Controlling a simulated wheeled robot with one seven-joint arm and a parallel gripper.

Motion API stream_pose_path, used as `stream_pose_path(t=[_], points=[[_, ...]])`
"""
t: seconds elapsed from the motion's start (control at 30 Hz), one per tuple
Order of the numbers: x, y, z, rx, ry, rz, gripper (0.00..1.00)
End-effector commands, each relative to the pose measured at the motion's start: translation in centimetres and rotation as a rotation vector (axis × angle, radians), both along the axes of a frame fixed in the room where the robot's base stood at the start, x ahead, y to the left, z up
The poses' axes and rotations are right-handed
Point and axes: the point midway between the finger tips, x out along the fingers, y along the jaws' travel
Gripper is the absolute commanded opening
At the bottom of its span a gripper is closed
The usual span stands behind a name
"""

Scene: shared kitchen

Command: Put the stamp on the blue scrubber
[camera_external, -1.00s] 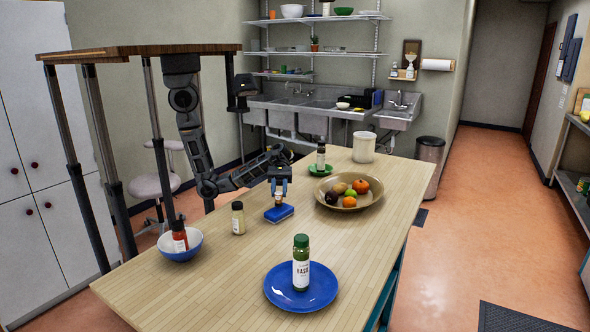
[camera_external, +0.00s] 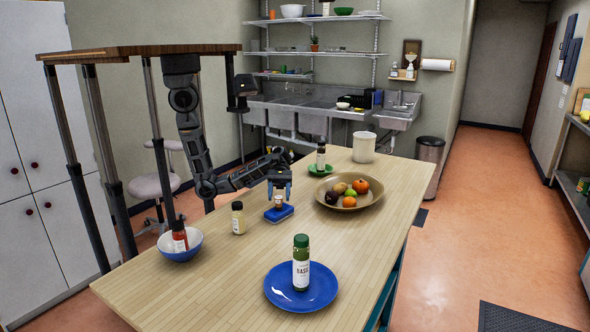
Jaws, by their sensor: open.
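The blue scrubber (camera_external: 284,215) lies flat on the wooden table, left of the fruit bowl. The stamp (camera_external: 278,203), small with a light brown top, stands on top of the blue scrubber. My gripper (camera_external: 279,194) is above the stamp, pointing down, with its jaws open. The fingertips are close to the stamp's top; whether any finger touches it is too small to tell.
A spice jar (camera_external: 238,218) stands just left of the scrubber. A bowl (camera_external: 180,246) with a red bottle is further left. A blue plate (camera_external: 277,295) with a basil jar is in front. A fruit bowl (camera_external: 329,203) stands to the right. The table (camera_external: 215,290) is bare at front left.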

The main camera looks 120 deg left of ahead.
Motion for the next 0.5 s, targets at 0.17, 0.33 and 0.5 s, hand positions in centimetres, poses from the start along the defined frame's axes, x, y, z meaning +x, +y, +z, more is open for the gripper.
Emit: stream_pose_path(t=[0.17, 0.33, 0.5], points=[[0.0, 0.0, 0.5, 0.0, 0.0, 0.0, 0.58], [-1.1, 2.0, 1.0, 0.003, -0.004, 0.003, 0.58], [-2.8, 5.1, 2.4, 0.004, -0.004, 0.004, 0.58]])
